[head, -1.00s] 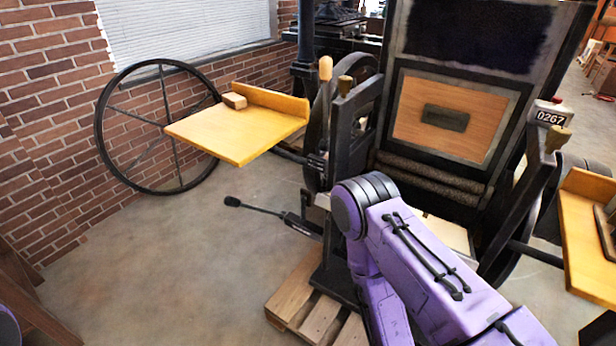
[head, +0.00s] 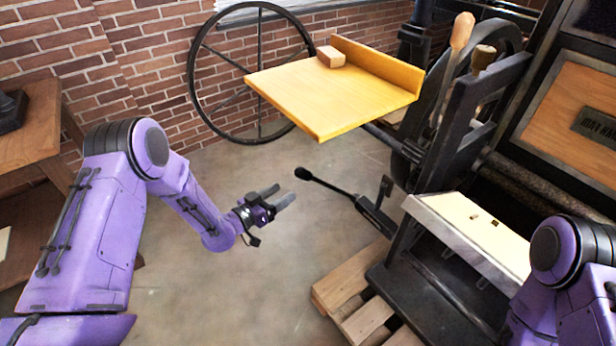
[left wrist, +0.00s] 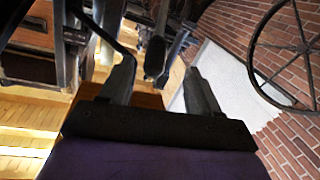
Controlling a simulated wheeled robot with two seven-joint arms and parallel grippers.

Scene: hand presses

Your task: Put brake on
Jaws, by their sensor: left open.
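A black lever with a rounded black knob, probably the brake (head: 345,192), sticks out to the left from the foot of the press (head: 440,265), low over the floor. My left gripper (head: 284,196) is open and empty, just left of the knob with a small gap. In the left wrist view, the open fingers of my left gripper (left wrist: 160,82) point toward a dark rounded end that looks like the lever knob (left wrist: 155,58). My right arm shows at the lower right of the head view, but its gripper is out of view.
A yellow board (head: 340,90) with a small wooden block (head: 330,57) juts out above the lever. A big spoked wheel (head: 192,75) stands by the brick wall. A wooden pallet (head: 345,285) lies under the press. A wooden table (head: 40,120) is at left.

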